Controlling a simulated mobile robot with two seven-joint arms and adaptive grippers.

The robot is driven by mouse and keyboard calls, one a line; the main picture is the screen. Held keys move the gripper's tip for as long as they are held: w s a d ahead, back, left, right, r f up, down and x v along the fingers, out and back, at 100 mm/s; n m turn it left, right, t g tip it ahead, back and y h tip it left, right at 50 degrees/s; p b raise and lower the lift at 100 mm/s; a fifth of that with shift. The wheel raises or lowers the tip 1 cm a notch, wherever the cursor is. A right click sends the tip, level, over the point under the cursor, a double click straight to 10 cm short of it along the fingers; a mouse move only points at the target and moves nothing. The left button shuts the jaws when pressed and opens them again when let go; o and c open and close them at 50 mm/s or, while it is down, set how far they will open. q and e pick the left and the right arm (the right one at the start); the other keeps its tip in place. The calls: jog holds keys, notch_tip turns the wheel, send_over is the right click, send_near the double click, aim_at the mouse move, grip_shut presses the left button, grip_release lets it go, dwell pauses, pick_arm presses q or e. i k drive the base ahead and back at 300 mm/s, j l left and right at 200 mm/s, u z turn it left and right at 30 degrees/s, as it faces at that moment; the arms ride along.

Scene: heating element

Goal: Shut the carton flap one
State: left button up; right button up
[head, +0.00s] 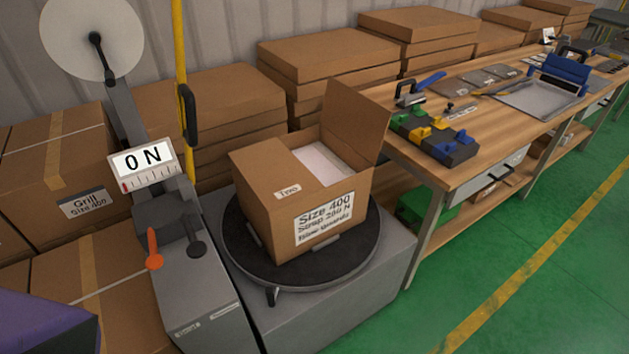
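The carton (262,207) sits on a round dark turntable (242,243), with a label reading "Size 400" on its front. A flap labelled "Two" (285,178) lies folded down over the left part of the top. Another flap (356,118) stands upright at the right side of the opening; no label shows on its visible face, so I cannot read whether it is flap one. White contents (322,160) show through the open part between the flaps. Neither of my grippers is in view.
Stacked boxes (215,100) fill the back. Green floor is free at lower right.

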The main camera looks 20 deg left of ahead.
aim_at(363, 123)
jog(key=i+l+u, duration=0.1)
jog(key=u, duration=0.3)
jog(key=i+l+u, duration=0.15)
jog(key=u, duration=0.2)
jog(key=i+l+u, duration=0.15)
jog(key=l, duration=0.2)
jog(key=i+l+u, duration=0.1)
jog(key=l, duration=0.25)
jog(key=i+l+u, duration=0.15)
jog(key=l, duration=0.25)
jog(key=i+l, duration=0.15)
jog(key=l, duration=0.2)
jog(key=i+l, duration=0.15)
jog(key=l, duration=0.2)
jog(key=i+l+u, duration=0.1)
jog(key=l, duration=0.25)
